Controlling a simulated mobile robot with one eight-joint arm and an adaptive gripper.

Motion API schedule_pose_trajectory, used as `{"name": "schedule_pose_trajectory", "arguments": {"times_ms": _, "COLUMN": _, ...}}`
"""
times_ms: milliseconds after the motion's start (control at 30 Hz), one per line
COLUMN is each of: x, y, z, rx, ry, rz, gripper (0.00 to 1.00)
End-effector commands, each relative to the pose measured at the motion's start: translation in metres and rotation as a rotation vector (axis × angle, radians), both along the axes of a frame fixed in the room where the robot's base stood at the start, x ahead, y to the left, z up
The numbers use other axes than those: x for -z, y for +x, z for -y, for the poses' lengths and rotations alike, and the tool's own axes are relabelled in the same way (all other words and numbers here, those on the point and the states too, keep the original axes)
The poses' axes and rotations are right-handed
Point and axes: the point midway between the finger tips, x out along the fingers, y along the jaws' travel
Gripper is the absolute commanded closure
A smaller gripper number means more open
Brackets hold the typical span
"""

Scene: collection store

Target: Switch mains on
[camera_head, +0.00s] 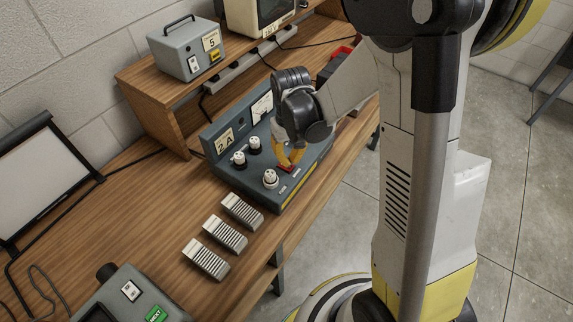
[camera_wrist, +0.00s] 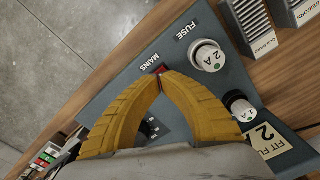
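Other caps (camera_head: 239,159) are on the panel. Several ribbed blocks (camera_head: 225,234) lie in front. A grey box (camera_head: 188,48) stands on the shelf (camera_head: 160,110) behind.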

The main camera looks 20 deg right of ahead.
Motion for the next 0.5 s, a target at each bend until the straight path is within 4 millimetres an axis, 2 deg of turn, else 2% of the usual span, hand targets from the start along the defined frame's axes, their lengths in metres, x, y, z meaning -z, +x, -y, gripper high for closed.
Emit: {"name": "schedule_pose_trajectory", "arguments": {"times_ms": 500, "x": 0.0085, "y": 0.0000, "z": 0.0000, "rx": 0.000, "ry": 0.000, "rz": 0.000, "gripper": 1.00}}
